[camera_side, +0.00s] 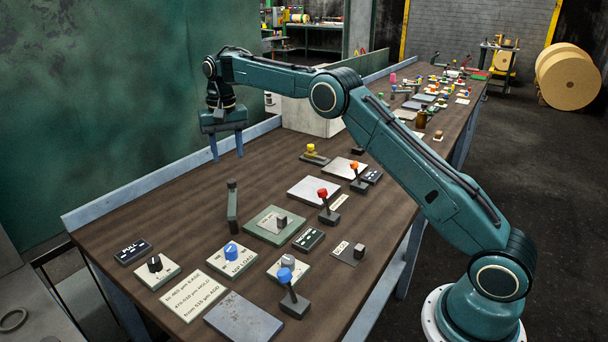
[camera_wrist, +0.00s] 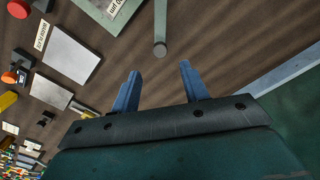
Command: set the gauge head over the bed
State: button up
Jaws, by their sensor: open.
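A dark green bar with a dark round knob, which I take to be the gauge head (camera_side: 233,208), is on the bench left of a green plate. In the wrist view the bar (camera_wrist: 160,22) runs down from the top edge to its round end. The green plate, probably the bed (camera_side: 258,233), carries a pale label and a small grey block; part of it shows in the wrist view (camera_wrist: 86,5). The bar is beside the plate, not over it. My gripper (camera_side: 227,157) is open and empty, above the bench behind the bar; its fingers (camera_wrist: 159,70) touch nothing.
Blue-knob (camera_side: 231,252), red-knob (camera_side: 323,194) and yellow-knob (camera_side: 311,149) controls stand around, with grey plates (camera_side: 314,189) and a paper note (camera_side: 195,295). A pale box (camera_side: 312,118) is behind, right of my gripper. The bench's left side is mostly clear, edged by a rail (camera_side: 150,183).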

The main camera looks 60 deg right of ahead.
aim_at(231, 181)
jog(key=shift+f, duration=4)
grip_shut()
